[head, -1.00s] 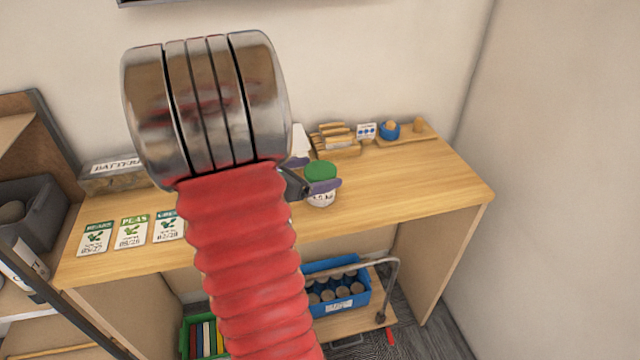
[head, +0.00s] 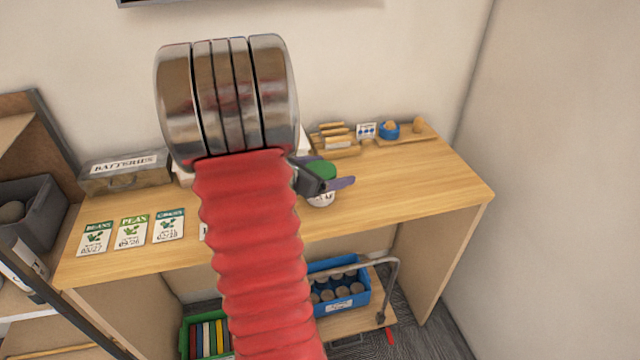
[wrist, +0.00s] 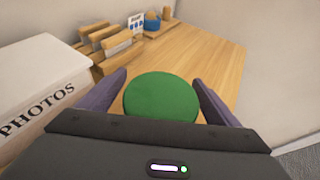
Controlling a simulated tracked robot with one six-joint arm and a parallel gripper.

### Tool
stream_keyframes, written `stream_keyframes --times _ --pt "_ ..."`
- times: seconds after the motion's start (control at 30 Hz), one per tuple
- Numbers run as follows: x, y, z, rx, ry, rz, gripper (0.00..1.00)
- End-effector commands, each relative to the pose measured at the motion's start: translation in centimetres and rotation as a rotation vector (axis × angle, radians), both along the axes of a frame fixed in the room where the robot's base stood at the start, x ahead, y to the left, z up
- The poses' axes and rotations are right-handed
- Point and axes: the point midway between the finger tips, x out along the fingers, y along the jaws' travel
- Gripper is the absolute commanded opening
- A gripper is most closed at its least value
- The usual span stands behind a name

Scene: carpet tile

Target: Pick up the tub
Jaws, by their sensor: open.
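The tub (head: 321,199) stands on the wooden desk, white with a green lid, partly hidden behind my gripper in the head view. In the wrist view its round green lid (wrist: 161,98) shows between my two purple fingers, with its lower edge hidden by the gripper body. My gripper (head: 335,182) is open, with one finger on each side of the lid as the wrist view shows it (wrist: 160,92). I cannot tell whether either finger touches the tub.
A white PHOTOS box (wrist: 40,95) stands close on the left. Behind are a wooden card rack (wrist: 103,45) and a blue bowl (head: 388,131). A BATTERIES box (head: 125,171) and seed packets (head: 132,231) lie further left. The desk's right side is clear.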

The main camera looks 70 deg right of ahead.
Motion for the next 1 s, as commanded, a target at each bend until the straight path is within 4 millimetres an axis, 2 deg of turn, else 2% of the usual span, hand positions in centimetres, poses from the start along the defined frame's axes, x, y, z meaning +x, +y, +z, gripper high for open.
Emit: stream_keyframes --times 0.17,1.0 --pt "0.02 0.01 0.01 0.0 0.0 0.0 0.84" --pt "0.07 0.01 0.02 0.0 0.0 0.001 0.25"
